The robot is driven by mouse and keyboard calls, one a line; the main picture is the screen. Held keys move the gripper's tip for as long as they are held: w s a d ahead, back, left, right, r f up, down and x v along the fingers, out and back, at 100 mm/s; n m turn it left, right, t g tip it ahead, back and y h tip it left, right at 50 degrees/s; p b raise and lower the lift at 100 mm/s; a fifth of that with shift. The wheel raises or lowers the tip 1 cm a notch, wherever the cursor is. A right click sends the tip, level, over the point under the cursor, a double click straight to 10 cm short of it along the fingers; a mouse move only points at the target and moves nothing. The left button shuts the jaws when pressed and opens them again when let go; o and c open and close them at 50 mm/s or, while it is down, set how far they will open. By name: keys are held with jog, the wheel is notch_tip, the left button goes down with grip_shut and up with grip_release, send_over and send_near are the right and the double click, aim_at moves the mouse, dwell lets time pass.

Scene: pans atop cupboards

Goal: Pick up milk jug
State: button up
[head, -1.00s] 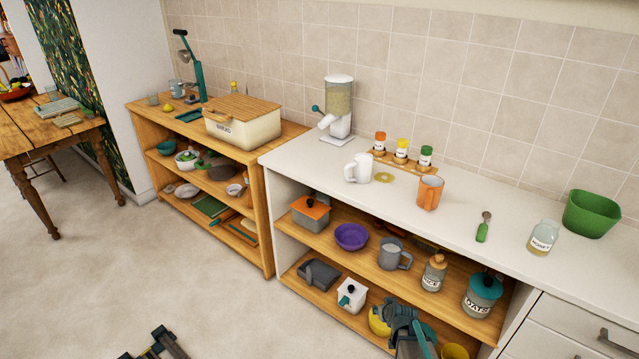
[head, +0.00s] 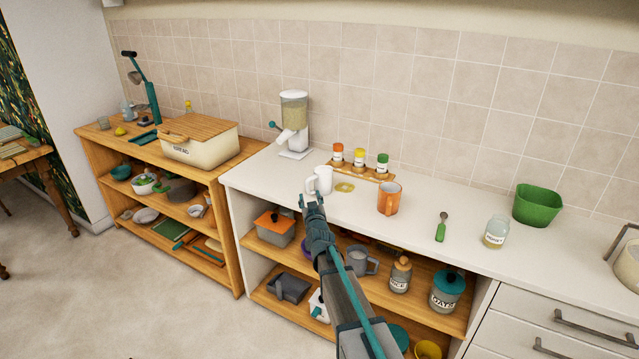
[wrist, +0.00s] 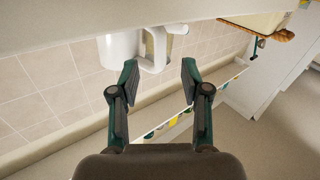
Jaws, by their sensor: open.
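The milk jug is likely the white jug (head: 323,179) standing upright on the white counter, with its handle on the left side. My gripper (head: 311,201) is at the front of the counter, just in front of the jug and covering a little of its lower part. In the wrist view, which looks upside down, the jug (wrist: 117,50) stands at the upper middle with its handle (wrist: 164,58) toward the space between the fingertips. My gripper (wrist: 160,72) is open with nothing between its fingers. I cannot tell the exact gap to the handle.
An orange mug (head: 389,198) and a spice rack (head: 360,171) stand right of and behind the jug. A grain dispenser (head: 293,123) stands behind it on the left. The bread box (head: 195,150) is further left. The counter's front edge lies under my arm.

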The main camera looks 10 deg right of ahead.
aim_at(308, 189)
jog(key=shift+w+d+r+p, duration=0.1)
jog(key=shift+w+p, duration=0.4)
jog(key=shift+w, duration=1.25)
jog(key=shift+w+d+p, duration=0.1)
jog(key=shift+w+p, duration=0.35)
jog(key=shift+w, duration=1.3)
jog(key=shift+c, duration=0.2)
grip_shut()
